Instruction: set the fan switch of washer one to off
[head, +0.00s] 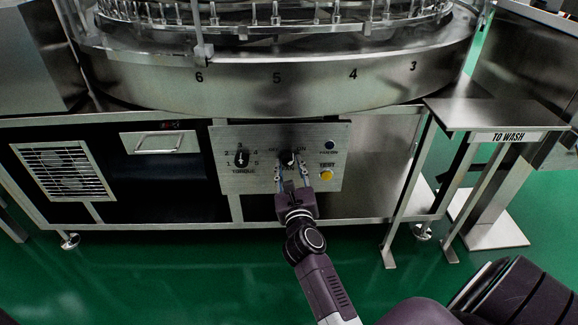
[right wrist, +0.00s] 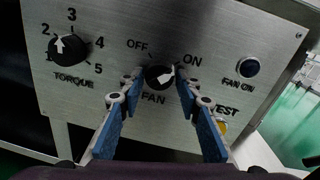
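The fan switch (right wrist: 159,78) is a black knob with a white pointer on the steel control panel (head: 225,175). In the right wrist view its pointer aims up and right, toward the ON mark (right wrist: 192,60); the OFF mark (right wrist: 137,45) is up and left. The knob also shows in the head view (head: 287,158). My right gripper (right wrist: 160,82) has one blue finger on each side of the knob, fingers apart. I cannot tell whether the fingertips touch it. My left gripper is not in view.
The torque knob (right wrist: 70,47) is at the panel's left, its pointer near 2. The blue fan light (right wrist: 248,67) and yellow TEST button (head: 326,175) are on the right. The rotary washer drum (head: 310,88) is above. A TO WASH stand (head: 480,113) is at right.

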